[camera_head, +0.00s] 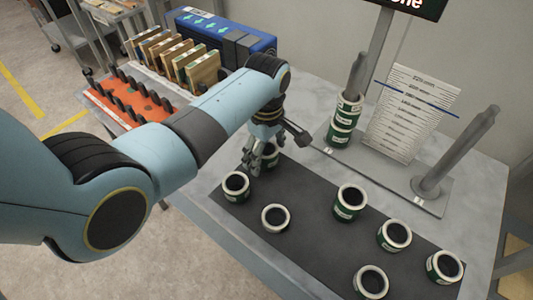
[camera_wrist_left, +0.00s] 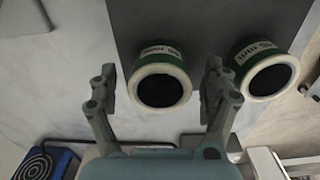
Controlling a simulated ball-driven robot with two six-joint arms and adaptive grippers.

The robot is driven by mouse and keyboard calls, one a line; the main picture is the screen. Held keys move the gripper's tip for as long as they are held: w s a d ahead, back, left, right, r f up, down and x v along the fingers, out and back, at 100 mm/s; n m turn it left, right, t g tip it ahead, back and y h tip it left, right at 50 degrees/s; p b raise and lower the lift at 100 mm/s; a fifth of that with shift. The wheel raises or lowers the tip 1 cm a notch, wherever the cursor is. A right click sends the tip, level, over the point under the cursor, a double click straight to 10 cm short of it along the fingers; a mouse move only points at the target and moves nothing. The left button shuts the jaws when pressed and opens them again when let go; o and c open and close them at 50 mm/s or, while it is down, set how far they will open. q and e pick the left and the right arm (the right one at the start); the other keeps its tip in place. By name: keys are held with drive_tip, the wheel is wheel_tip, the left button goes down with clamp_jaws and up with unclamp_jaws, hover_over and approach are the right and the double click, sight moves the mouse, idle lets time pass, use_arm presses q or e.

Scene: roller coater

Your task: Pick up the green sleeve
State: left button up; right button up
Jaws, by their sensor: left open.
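Several green sleeves with cream rims and dark openings stand on the dark mat (camera_head: 310,205). My left gripper (camera_head: 253,165) is open over one green sleeve (camera_head: 271,156) at the mat's far left, partly hidden by its fingers. In the left wrist view my open fingers (camera_wrist_left: 158,82) stand on either side of a green sleeve (camera_wrist_left: 163,55), with gaps showing and no grip on it. A second green sleeve (camera_wrist_left: 250,50) stands to the right there, outside the fingers. Other sleeves include one nearer (camera_head: 235,197) and one in the middle (camera_head: 349,209). My right gripper is not in view.
Stacked green sleeves (camera_head: 343,128) sit on a grey post (camera_head: 357,75) at the back. A second post (camera_head: 455,155) on the grey base is bare. A white list stand (camera_head: 412,110) is between them. An orange rack (camera_head: 130,101) and blue case (camera_head: 225,40) lie left.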

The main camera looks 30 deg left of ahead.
use_arm(q)
drive_tip(key=shift+c, duration=0.2)
drive_tip(key=c, duration=1.3)
drive_tip(key=shift+o, duration=0.2)
drive_tip(key=shift+r, duration=0.1)
